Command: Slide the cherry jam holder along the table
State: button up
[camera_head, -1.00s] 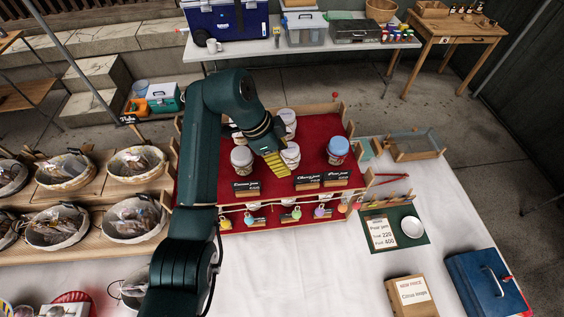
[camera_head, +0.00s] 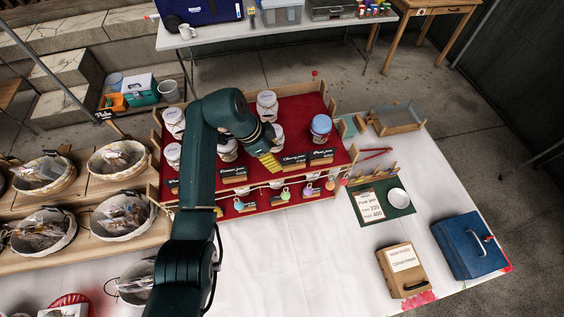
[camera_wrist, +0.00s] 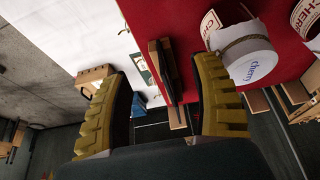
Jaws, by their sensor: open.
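The cherry jam holder (camera_head: 293,160) is a small black label sign on a wooden base. It stands near the front edge of the red-covered display shelf (camera_head: 300,112). My gripper (camera_head: 270,163) points down just left of it, with yellow ribbed fingers. In the wrist view, a dark sign with a wooden base (camera_wrist: 160,62) shows between the two spread fingers, at the edge of the red cloth. The fingers look empty. I cannot tell whether they touch the holder.
A jar with a white "cherry" lid (camera_wrist: 251,66) is close to my right finger in the wrist view. Other label signs stand at either side, the plum one (camera_head: 322,156) close by on the right. A blue-lidded jar (camera_head: 320,128) stands behind. Small coloured items hang below the front edge.

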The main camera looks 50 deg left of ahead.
aim_at(283, 165)
jog(key=x, duration=0.7)
jog(key=shift+w+f, duration=0.1)
jog(key=shift+f, duration=0.15)
grip_shut()
